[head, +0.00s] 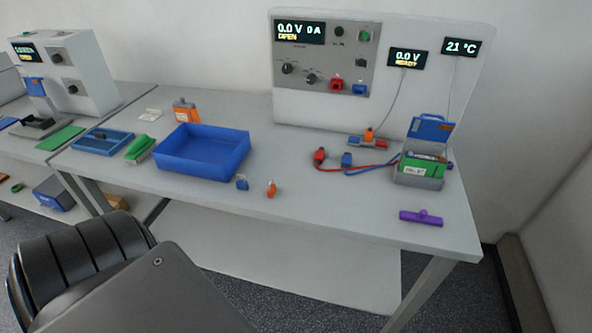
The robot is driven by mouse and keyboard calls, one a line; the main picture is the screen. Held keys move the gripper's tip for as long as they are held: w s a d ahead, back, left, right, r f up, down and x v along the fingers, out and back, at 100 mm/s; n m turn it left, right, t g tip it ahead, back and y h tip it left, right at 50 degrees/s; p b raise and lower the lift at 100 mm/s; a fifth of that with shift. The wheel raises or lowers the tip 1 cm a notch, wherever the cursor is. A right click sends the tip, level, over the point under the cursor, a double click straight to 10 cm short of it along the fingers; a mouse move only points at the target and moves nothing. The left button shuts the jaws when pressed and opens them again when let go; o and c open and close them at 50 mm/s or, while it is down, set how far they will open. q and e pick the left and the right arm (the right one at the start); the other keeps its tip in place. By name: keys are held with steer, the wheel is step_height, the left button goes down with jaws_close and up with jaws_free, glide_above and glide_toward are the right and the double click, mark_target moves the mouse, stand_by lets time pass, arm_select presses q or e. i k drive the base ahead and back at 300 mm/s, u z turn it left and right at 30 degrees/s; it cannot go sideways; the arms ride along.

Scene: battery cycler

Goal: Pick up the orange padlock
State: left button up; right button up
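A small orange padlock (271,188) stands near the front edge of the grey workbench (320,215), right of the blue bin. It is too small to make out its shackle clearly. A small blue object (242,183), which looks like another padlock, sits just left of it, apart from it. Neither of my grippers is in view. A dark part of my own body fills the lower left, well in front of the bench.
A blue bin (203,172) stands left of the padlock. A green battery (423,167) sits in a grey holder at right, near a purple tool (421,217). Red and blue leads lie behind.

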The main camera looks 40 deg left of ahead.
mark_target(271, 191)
steer(key=z, duration=1)
steer(key=i, duration=1.35)
steer(key=u, duration=3.2)
